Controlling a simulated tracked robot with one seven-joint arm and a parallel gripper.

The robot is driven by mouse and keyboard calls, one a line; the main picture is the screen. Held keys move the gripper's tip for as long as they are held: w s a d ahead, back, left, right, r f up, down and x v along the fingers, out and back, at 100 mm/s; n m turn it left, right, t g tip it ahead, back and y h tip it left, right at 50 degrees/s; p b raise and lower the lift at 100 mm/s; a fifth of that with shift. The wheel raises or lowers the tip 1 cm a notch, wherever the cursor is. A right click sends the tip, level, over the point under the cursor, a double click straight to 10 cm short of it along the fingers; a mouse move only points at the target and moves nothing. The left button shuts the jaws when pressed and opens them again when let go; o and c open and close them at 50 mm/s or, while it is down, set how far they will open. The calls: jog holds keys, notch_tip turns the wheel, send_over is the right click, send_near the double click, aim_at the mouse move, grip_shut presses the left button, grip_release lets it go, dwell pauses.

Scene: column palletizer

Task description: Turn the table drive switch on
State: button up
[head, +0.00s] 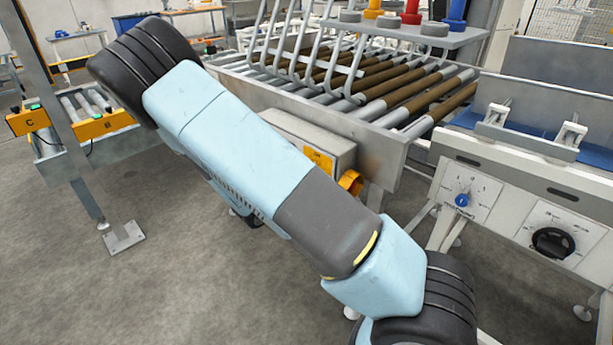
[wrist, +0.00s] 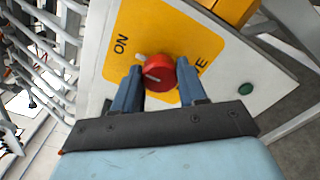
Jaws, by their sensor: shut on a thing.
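A red rotary switch knob (wrist: 159,73) sits on a yellow plate (wrist: 182,35) in the wrist view. The word ON shows on the plate to the left of the knob, and part of another word ending in E shows to the right. My gripper (wrist: 157,84) is shut on the knob, with one blue finger on each side of it. My gripper does not show in the head view, where my arm crosses the middle of the picture.
A green button (wrist: 245,89) lies right of the plate. In the head view are a grey box with a yellow label (head: 319,159), a roller conveyor (head: 400,85), and a panel with a blue dial (head: 462,200) and a black knob (head: 553,242). Open floor lies at left.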

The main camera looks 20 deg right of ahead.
jog(key=shift+f, duration=0.1)
jog(key=o, duration=1.1)
jog(key=shift+c, duration=0.2)
jog(key=v, duration=1.3)
jog(key=shift+s+a, duration=0.2)
jog(key=shift+a, duration=0.15)
jog(key=s+d+r+m+g+y, duration=0.75)
jog(key=d+r+m+g, duration=0.2)
jog(key=d+r, duration=0.4)
jog(key=s+d+r+m+t+y, duration=0.1)
jog(key=s+r+m+t+y, duration=0.3)
jog(key=s+r, duration=1)
notch_tip(320, 180, up, 3)
jog(key=t+y, duration=0.2)
jog(key=y, duration=0.2)
jog(key=shift+s+d, duration=0.25)
jog(key=shift+d, duration=0.05)
